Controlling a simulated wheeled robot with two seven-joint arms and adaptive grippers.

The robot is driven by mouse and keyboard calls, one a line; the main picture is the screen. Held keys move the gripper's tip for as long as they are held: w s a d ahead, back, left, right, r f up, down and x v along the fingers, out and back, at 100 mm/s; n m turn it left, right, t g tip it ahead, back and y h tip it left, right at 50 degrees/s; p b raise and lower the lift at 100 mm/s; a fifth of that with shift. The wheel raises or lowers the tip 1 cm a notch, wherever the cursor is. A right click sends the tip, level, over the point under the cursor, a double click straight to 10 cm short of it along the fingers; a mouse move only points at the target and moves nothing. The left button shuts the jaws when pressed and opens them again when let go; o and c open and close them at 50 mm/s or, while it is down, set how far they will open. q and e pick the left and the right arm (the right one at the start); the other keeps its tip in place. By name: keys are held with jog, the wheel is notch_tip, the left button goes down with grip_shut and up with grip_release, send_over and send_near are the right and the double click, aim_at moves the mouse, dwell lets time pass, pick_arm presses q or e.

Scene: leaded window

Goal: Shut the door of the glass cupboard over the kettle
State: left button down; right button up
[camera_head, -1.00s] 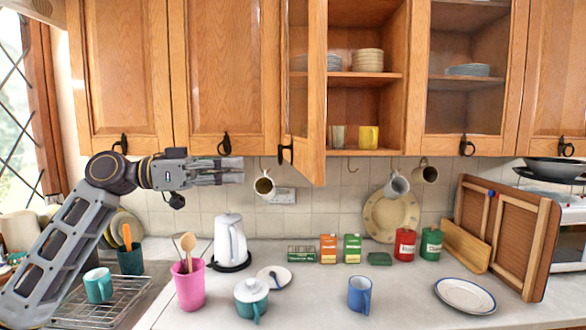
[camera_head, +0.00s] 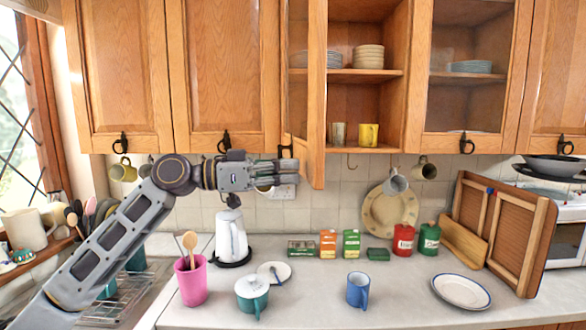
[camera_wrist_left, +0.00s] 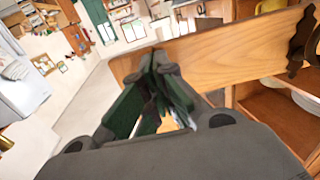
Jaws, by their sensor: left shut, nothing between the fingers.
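The glass cupboard door (camera_head: 313,95) stands open, swung out toward me with its edge facing me, hinged on the left side of the open cupboard (camera_head: 365,92). Its dark handle (camera_head: 286,152) is low on the door. My left gripper (camera_head: 297,171) is shut and empty, by the lower part of the door near the handle; I cannot tell if it touches. In the left wrist view the shut fingers (camera_wrist_left: 160,75) point toward the wooden door frame (camera_wrist_left: 215,45), with the dark handle at the right. The white kettle (camera_head: 231,238) stands on the counter below. My right gripper is not in view.
Mugs hang on hooks under the cupboards, one partly behind my left gripper. A pink pot (camera_head: 192,282), a teal lidded pot (camera_head: 252,294) and a blue mug (camera_head: 358,290) stand on the counter. Plates and cups sit inside the open cupboard.

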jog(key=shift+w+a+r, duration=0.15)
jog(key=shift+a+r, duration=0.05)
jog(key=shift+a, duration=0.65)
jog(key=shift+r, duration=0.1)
